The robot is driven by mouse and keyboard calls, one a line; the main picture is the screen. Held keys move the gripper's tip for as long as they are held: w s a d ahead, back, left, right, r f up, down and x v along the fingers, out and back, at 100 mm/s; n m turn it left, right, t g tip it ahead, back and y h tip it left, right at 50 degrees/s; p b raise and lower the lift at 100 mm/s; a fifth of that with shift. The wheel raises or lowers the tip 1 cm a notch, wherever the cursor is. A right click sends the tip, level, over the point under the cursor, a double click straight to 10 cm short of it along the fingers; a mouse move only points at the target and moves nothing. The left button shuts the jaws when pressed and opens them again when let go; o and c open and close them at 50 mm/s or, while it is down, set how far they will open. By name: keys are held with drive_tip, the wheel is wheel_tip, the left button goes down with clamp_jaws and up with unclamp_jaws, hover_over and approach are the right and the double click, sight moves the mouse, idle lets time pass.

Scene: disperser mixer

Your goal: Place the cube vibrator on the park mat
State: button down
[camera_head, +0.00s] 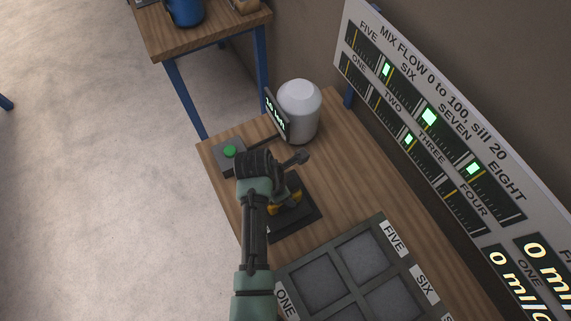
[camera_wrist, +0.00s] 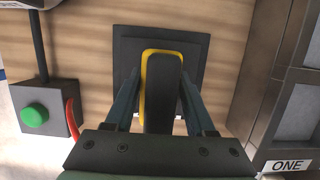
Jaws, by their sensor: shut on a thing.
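The cube vibrator (camera_wrist: 162,85), a dark block with a yellow edge, is between the two fingers of my gripper (camera_wrist: 160,108) in the wrist view. In the head view its yellow part (camera_head: 291,204) shows partly behind my gripper (camera_head: 285,190). My gripper is shut on it. The park mat (camera_wrist: 124,55) is a dark square under the vibrator; in the head view it lies on the wooden table (camera_head: 292,228), partly covered by my arm. Whether the vibrator touches the mat cannot be told.
A grey box with a green button (camera_head: 230,151) stands at the table's left edge, near a white rounded vessel (camera_head: 299,108). A grey tray with labelled compartments (camera_head: 335,250) is close on the right of the mat. A display board (camera_head: 440,120) stands along the back.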

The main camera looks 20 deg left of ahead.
drive_tip(key=shift+c, duration=1.2)
unclamp_jaws()
drive_tip(key=v, duration=1.2)
drive_tip(key=shift+r, duration=0.1)
